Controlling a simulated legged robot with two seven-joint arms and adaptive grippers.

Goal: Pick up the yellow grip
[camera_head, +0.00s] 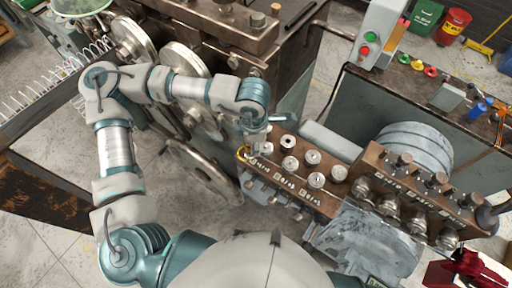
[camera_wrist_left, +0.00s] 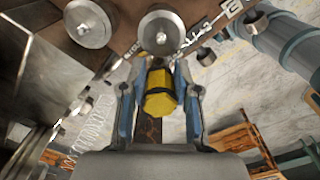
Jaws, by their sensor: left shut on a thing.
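The yellow grip (camera_wrist_left: 159,98) is a faceted yellow piece with a dark band, seen between the fingers in the left wrist view. In the head view only a small yellow part (camera_head: 243,153) shows, at the left end of the brown roller block. My left gripper (camera_wrist_left: 159,100) is shut on the yellow grip, one finger on each side. In the head view my left gripper (camera_head: 251,146) is at that left end of the block, and its fingers are partly hidden. My right gripper is not in view.
The brown block (camera_head: 322,203) with several metal rollers (camera_head: 289,164) lies right beside the gripper. Large metal wheels (camera_head: 188,72) stand to the left. A machine with a control box (camera_head: 378,35) is at the right. Bare floor (camera_head: 178,225) shows below the wheels.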

